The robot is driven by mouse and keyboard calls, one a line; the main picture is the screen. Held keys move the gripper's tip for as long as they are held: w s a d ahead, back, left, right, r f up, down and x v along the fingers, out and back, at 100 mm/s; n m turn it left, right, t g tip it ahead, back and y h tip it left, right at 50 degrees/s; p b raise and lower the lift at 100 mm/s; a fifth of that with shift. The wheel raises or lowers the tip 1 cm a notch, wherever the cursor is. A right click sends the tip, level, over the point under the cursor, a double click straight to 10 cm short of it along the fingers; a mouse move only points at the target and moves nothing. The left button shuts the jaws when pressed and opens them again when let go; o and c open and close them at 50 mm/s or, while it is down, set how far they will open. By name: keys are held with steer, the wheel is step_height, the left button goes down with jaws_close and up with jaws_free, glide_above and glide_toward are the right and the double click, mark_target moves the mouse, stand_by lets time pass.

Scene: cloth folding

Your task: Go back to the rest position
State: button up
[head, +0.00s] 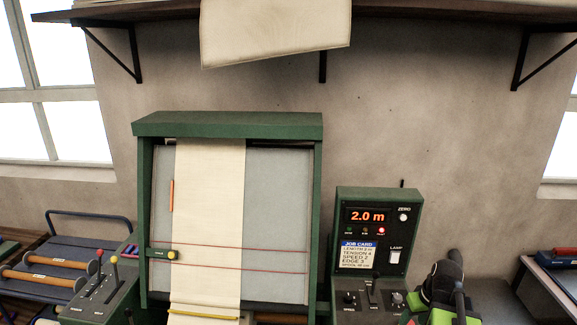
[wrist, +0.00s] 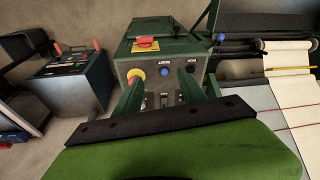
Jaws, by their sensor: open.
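My gripper (wrist: 168,92) shows in the wrist view as two dark green fingers, apart, with nothing between them. Beyond them is a green control box with a yellow-and-red knob, a blue button and small switches. I cannot tell any contact with it. In the head view, black and bright green parts of my arm (head: 447,290) show at the lower right, in front of the right control panel; the fingertips cannot be made out there. A cream cloth (head: 210,215) hangs down the green-framed board (head: 275,190). It also shows at the right of the wrist view (wrist: 288,65).
A green panel (head: 373,245) reading 2.0 m stands right of the board. A lever box (head: 100,295) and a cart with rollers (head: 50,265) are at left. A shelf (head: 400,14) with overhanging cloth is above. The wrist view shows another console (wrist: 70,75) at left.

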steer(key=s+a+f+g+b, duration=0.1)
steer(key=a+f+b, duration=0.9)
steer(key=f+b, duration=0.2)
steer(key=s+a+f+m+g+b, duration=0.1)
steer(key=s+a+f+b, duration=0.1)
steer(key=a+f+b, duration=0.8)
step_height(320, 180, down, 3)
steer(key=b, duration=0.2)
steer(key=shift+s+a+h+b, duration=0.2)
steer(key=shift+a+h+b, duration=0.1)
steer(key=shift+h, duration=0.1)
steer(key=shift+d+f, duration=0.1)
